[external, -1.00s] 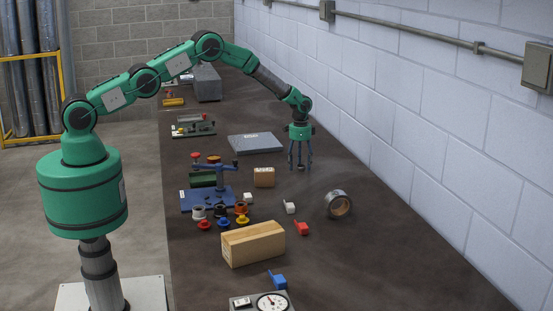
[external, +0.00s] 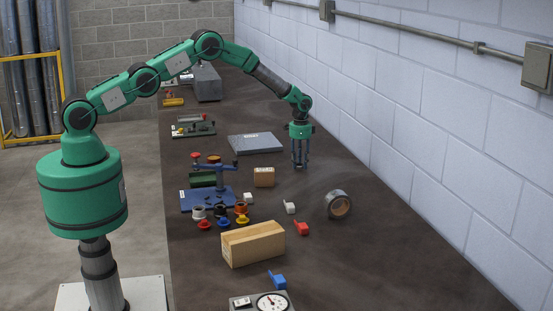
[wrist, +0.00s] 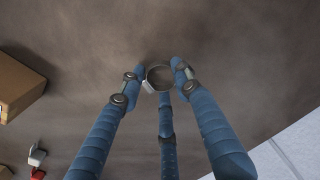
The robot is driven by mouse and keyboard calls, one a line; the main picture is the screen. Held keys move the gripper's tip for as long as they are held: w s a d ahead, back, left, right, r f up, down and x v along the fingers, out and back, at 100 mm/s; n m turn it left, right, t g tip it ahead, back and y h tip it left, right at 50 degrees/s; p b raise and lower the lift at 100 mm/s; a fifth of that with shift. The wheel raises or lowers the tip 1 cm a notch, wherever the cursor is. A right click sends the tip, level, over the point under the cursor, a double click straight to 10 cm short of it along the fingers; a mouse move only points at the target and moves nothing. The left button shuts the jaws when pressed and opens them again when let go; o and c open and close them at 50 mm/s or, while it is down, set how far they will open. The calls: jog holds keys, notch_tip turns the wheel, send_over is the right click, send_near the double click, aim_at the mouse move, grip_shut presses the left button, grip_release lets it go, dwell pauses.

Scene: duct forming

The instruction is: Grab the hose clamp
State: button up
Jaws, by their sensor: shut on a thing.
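The hose clamp (wrist: 148,86) is a small metal ring with a pale block on its left side, seen in the wrist view between the fingertips. My gripper (wrist: 159,80) has three blue fingers, and they are closed in around the ring on the dark bench. In the external view my gripper (external: 300,166) points straight down at the bench, right of the small cardboard box. The clamp is hidden by the fingers there.
A small cardboard box (external: 264,177) stands left of my gripper, and a grey flat case (external: 255,143) lies behind it. A tape roll (external: 338,204) lies nearer the camera. White and red clips (external: 302,228) and a wooden block (external: 253,244) are in front. The wall is to the right.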

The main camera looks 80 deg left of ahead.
notch_tip(320, 180, up, 3)
jog(key=shift+w+f, duration=0.1)
jog(key=shift+f, duration=0.05)
jog(key=s+d, duration=0.1)
jog(key=s, duration=0.4)
jog(key=s+d+r, duration=0.1)
jog(key=s, duration=0.4)
jog(key=s+d, duration=0.1)
jog(key=s, duration=0.5)
jog(key=shift+d+r, duration=0.1)
jog(key=shift+r, duration=0.25)
jog(key=shift+w+r, duration=0.1)
